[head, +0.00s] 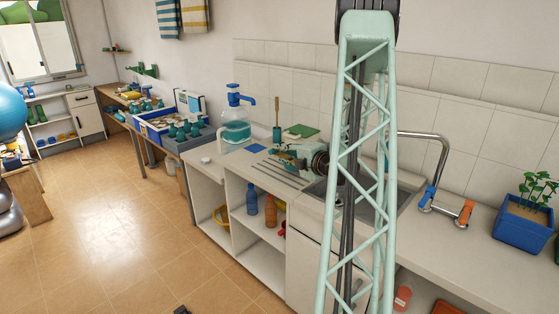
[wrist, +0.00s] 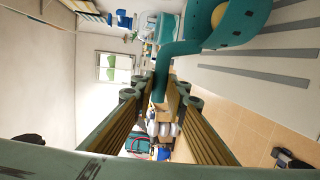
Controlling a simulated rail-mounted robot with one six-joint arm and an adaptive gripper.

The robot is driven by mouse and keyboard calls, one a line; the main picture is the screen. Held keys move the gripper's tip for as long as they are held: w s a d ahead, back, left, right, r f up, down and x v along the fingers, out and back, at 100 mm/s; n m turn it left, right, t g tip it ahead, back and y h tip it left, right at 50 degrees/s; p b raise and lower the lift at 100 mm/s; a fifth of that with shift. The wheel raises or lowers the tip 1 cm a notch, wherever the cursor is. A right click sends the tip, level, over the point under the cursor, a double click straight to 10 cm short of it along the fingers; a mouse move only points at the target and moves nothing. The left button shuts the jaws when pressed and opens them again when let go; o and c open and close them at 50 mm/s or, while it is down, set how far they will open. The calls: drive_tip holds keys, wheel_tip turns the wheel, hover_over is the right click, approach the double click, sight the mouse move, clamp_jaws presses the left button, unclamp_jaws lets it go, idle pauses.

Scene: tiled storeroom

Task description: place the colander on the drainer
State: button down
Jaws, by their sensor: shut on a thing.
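The teal colander (wrist: 235,28) shows at the top of the wrist view, cut off by the frame edge, with small holes in its wall. Its curved handle (wrist: 162,75) runs between the fingers of my gripper (wrist: 160,98), which is shut on it. In the head view my gripper (head: 278,156) is over the counter left of the sink; the colander is hard to tell apart from it there. The drainer (head: 272,176) is a set of dark parallel strips on the counter, below and beside the gripper. Its strips also show in the wrist view (wrist: 255,76). I cannot tell whether the colander touches the counter.
The sink (head: 380,200) and its tap (head: 440,150) are to the right of the gripper. A plant pot (head: 524,226) is at the far right.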

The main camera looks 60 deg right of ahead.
wheel_tip(320, 180, down, 3)
drive_tip(key=shift+f+b, duration=0.2)
drive_tip(key=shift+b, duration=0.25)
drive_tip(key=c, duration=2.6)
unclamp_jaws()
drive_tip(key=shift+f, duration=0.1)
drive_tip(key=shift+o, duration=0.2)
drive_tip(key=shift+s, duration=0.1)
drive_tip(key=p+v, duration=0.1)
drive_tip(key=v, duration=1.1)
